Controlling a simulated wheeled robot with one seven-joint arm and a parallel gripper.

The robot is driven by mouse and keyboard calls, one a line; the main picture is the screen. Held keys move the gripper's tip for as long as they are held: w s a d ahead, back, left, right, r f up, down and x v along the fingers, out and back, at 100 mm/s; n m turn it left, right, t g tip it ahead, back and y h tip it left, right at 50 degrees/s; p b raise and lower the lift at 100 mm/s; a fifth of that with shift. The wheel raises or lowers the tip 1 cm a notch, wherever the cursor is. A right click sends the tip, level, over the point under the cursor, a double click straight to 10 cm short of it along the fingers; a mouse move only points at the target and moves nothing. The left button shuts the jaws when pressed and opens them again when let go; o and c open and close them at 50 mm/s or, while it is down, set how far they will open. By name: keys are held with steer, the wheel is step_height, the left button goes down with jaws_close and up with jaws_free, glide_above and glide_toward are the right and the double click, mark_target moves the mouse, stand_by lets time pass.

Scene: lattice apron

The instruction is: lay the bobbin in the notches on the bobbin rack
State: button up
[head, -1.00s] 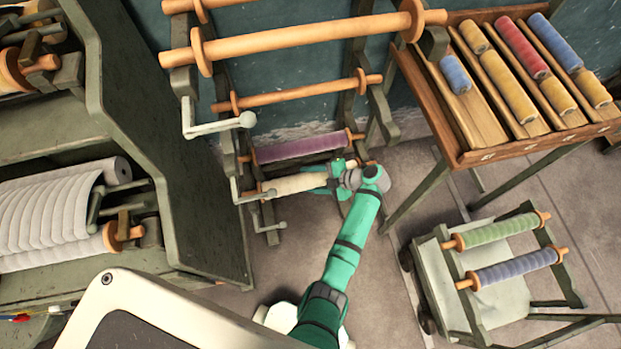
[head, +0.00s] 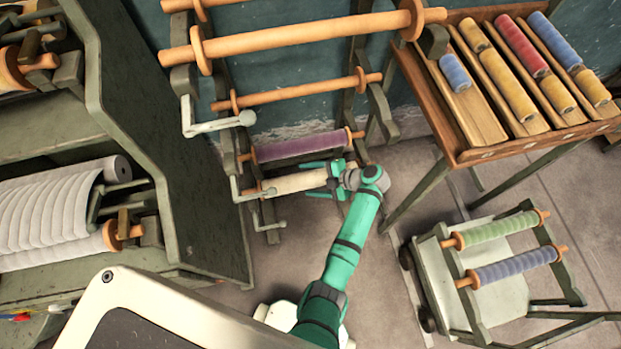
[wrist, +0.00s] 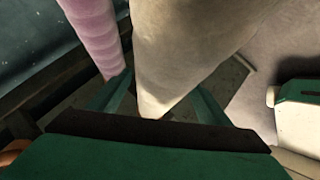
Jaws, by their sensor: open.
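The cream bobbin (head: 298,182) lies across the low front of the bobbin rack (head: 237,160), in front of the purple bobbin (head: 300,147). Its left end is beside a rack upright. My arm hides its right end, so I cannot tell whether both ends sit in notches. My gripper (head: 316,179) is open, with one finger on each side of the cream bobbin. In the wrist view the cream bobbin (wrist: 185,45) runs between the spread fingers, and the purple bobbin (wrist: 93,30) is to its left.
Above are bare wooden rollers (head: 300,95) and a crank handle (head: 215,123) on the rack. A wooden table (head: 470,120) with coloured spools stands at right. A cart (head: 495,300) holds green and blue bobbins at lower right. A dark green cabinet (head: 165,130) stands at left.

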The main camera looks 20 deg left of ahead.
steer(key=v, duration=1.1)
steer(key=shift+a, duration=0.1)
stand_by(0.4)
